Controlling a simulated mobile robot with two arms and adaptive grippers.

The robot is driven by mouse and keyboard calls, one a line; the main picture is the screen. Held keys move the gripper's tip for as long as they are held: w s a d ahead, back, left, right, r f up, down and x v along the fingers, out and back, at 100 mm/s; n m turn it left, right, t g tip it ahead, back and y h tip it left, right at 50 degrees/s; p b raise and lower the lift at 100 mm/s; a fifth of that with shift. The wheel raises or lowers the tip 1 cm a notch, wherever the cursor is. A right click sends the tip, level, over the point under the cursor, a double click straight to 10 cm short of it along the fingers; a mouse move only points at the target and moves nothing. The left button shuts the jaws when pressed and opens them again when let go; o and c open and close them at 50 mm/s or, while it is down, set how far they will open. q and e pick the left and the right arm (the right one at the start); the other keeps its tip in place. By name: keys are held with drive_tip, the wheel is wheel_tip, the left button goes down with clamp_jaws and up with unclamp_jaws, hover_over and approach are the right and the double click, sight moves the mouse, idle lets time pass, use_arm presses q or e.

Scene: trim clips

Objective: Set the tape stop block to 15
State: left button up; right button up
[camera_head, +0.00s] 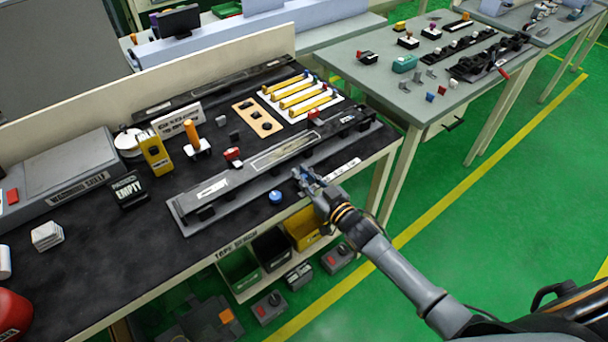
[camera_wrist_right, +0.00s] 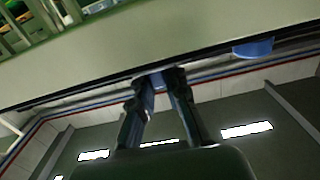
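A long dark rail fixture (camera_head: 180,209) lies along the front of the black bench, with a pale scale strip (camera_head: 285,151) on it. I cannot tell which is the tape stop block or read the scale. My right gripper (camera_head: 307,173) is at the bench's front edge, apart from both blocks. Its fingertips (camera_wrist_right: 160,78) look apart, with bluish surfaces between them. My left gripper is not in view.
A blue round knob (camera_head: 276,197) lies left of my right gripper near the front edge; a blue thing also shows in the wrist view (camera_wrist_right: 253,48). Bins (camera_head: 238,268) sit below.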

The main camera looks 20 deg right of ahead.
sight(319, 176)
clamp_jaws()
drive_tip(key=d, duration=0.1)
drive_tip(key=w+d, duration=0.1)
drive_tip(key=d, duration=0.1)
drive_tip(key=d+b, duration=0.1)
drive_tip(key=shift+w+d, duration=0.35)
drive_tip(key=shift+d, duration=0.05)
drive_tip(key=shift+a, duration=0.1)
drive_tip(key=o, duration=0.8)
unclamp_jaws()
drive_tip(key=v, duration=1.2)
